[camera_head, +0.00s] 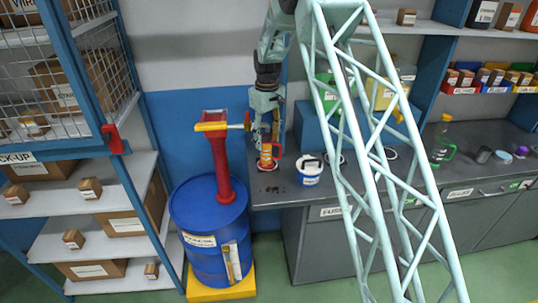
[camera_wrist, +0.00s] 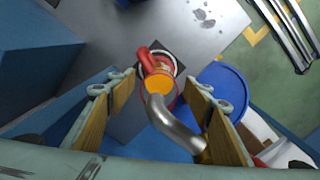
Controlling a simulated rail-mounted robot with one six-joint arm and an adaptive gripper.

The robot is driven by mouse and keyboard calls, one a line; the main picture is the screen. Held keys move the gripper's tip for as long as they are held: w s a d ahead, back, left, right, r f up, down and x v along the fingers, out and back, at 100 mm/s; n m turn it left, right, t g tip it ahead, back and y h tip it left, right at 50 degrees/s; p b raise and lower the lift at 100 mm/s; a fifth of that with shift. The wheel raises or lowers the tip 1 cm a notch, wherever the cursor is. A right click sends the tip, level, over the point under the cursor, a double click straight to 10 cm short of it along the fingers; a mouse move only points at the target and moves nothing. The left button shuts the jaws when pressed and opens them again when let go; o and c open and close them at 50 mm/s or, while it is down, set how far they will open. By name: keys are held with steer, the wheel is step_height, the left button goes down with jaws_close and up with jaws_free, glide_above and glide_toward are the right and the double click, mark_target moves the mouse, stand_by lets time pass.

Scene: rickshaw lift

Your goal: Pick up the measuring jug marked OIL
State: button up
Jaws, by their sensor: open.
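A red measuring jug (camera_head: 266,163) with an orange top stands at the left end of the grey bench. Its label is too small to read. My gripper (camera_head: 267,133) is above the jug, pointing down. In the wrist view the open gripper (camera_wrist: 165,105) has one finger on each side of the spout and collar, with gaps on both sides. A second jug, green with a yellow top (camera_head: 443,139), stands further right on the bench.
A white tub with a blue label (camera_head: 309,170) stands close right of the red jug. A blue drum (camera_head: 208,232) with a red pump (camera_head: 219,160) is just left of the bench. Shelves with boxes (camera_head: 90,187) stand at far left. The bench (camera_head: 475,172) has some free room at right.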

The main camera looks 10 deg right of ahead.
steer(key=shift+f, duration=0.7)
steer(key=c, duration=1.3)
